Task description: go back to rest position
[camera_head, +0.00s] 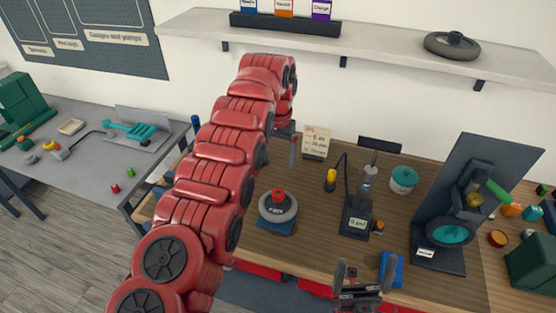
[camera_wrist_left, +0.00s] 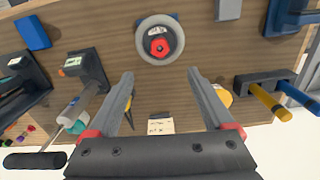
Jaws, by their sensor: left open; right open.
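My left arm comes in from the left as a chain of red links and bends down at its far end. Its gripper (camera_head: 291,152) hangs over the back of the wooden bench, partly hidden behind the arm. In the left wrist view the two grey fingers of this gripper (camera_wrist_left: 162,80) are spread apart with nothing between them. My right gripper (camera_head: 359,270) is at the bottom of the head view, at the bench's front edge. Its two dark fingers point up, apart and empty.
The wooden bench (camera_head: 310,240) holds a grey wheel with a red knob (camera_head: 278,206), a soldering-type stand (camera_head: 355,218), a teal pot (camera_head: 403,179), a blue block (camera_head: 391,269) and a dark machine (camera_head: 440,245). A shelf (camera_head: 390,52) runs above. A grey table (camera_head: 85,160) stands left.

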